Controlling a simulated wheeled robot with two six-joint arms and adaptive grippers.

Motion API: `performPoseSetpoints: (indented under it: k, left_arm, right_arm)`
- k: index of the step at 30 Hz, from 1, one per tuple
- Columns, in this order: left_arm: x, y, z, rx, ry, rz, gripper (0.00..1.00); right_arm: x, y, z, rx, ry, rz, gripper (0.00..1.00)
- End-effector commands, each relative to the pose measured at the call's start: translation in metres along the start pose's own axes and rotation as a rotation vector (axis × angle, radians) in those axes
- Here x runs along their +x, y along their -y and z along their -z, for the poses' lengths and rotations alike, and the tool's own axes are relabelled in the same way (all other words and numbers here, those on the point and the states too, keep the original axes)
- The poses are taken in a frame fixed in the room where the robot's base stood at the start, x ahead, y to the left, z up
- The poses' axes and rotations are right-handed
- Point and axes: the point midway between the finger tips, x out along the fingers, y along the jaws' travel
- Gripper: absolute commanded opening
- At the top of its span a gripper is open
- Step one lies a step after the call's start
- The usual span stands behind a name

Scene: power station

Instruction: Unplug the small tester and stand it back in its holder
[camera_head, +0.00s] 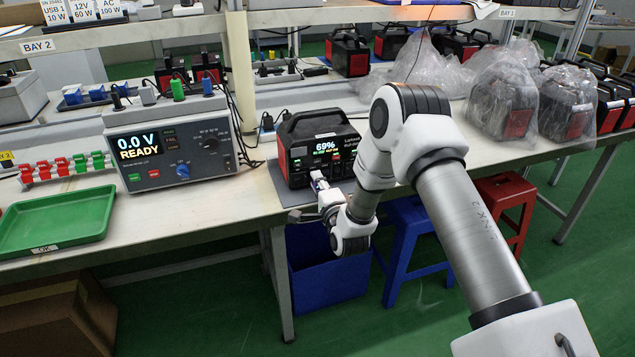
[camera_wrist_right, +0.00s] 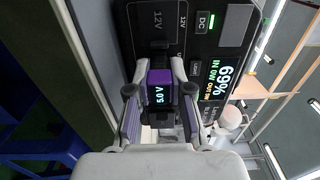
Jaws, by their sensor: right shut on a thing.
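The small tester (camera_wrist_right: 160,88) is purple with a lit "5.0 V" display in the right wrist view. It sits against the front of the power station (camera_wrist_right: 190,45), at a port that the tester hides. My right gripper (camera_wrist_right: 160,80) is shut on the tester, one finger on each side. In the head view, my right gripper (camera_head: 318,187) is at the lower front of the black and red power station (camera_head: 290,150), whose screen reads 69%. I cannot pick out the tester's holder for certain. My left gripper is not in view.
A grey bench instrument (camera_head: 135,170) reading "0.0 V READY" stands left of the power station, with several coloured plugs (camera_head: 178,88) along its top. A green tray (camera_head: 60,222) lies at the left. Bagged power stations (camera_head: 500,100) stand at the right. Bare bench lies in front of the instrument.

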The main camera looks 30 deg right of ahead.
Motion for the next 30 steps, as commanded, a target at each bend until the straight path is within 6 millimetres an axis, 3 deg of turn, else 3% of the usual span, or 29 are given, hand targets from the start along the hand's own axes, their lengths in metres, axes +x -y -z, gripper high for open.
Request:
performPoseSetpoints:
  k: [11, 30]
  left_arm:
    - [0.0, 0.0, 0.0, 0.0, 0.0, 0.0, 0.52]
    - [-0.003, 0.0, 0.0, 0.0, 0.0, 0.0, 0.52]
  right_arm:
    - [-0.002, 0.0, 0.0, 0.0, 0.0, -0.001, 0.0]
    - [-0.032, 0.0, 0.0, 0.0, 0.0, 0.0, 0.0]
